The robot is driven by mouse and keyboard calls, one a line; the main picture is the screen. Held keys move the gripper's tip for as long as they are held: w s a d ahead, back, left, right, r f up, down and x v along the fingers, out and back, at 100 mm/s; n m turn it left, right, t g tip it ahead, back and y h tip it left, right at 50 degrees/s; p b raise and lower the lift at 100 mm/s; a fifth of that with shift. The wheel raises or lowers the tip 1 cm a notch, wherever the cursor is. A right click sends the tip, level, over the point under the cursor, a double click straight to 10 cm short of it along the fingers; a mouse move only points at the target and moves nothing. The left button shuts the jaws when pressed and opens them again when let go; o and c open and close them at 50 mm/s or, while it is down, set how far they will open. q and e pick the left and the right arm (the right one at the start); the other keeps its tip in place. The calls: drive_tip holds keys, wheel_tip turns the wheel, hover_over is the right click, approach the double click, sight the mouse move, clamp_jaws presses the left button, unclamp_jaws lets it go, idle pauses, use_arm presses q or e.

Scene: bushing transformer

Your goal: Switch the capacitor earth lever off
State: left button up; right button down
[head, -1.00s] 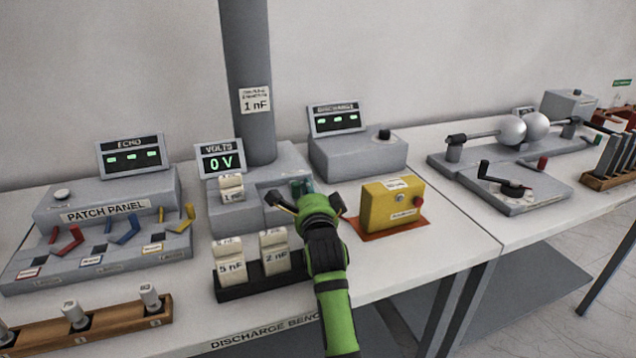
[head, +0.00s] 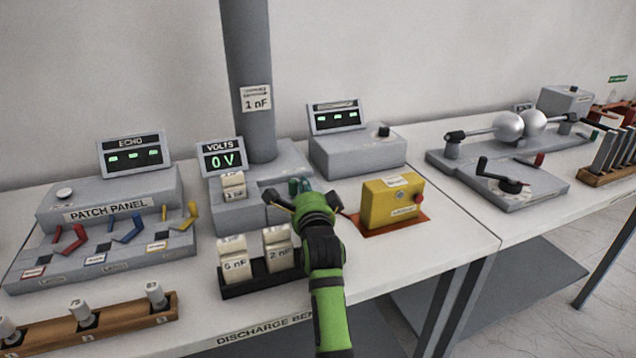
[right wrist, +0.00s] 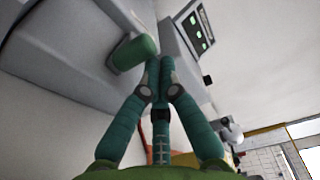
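The capacitor earth lever appears as a small green handle (head: 297,186) on the grey base at the foot of the column, partly hidden behind my right gripper. In the right wrist view, a rounded green handle (right wrist: 134,52) stands just left of my fingertips. My right gripper (head: 305,190) reaches in from the front. In the right wrist view its teal fingers (right wrist: 160,62) are together at the tips with nothing visible between them. They are very close to the handle; I cannot tell whether they touch it. My left gripper is not in view.
A yellow box (head: 393,203) with a red button stands right of my gripper. White capacitor blocks (head: 279,250) sit in a black tray in front. The volts display (head: 222,160) reads 0 V. The patch panel (head: 110,225) is at left. Bare bench lies right of the yellow box.

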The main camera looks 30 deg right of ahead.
wheel_tip(320, 180, up, 10)
idle(0.4)
idle(0.3)
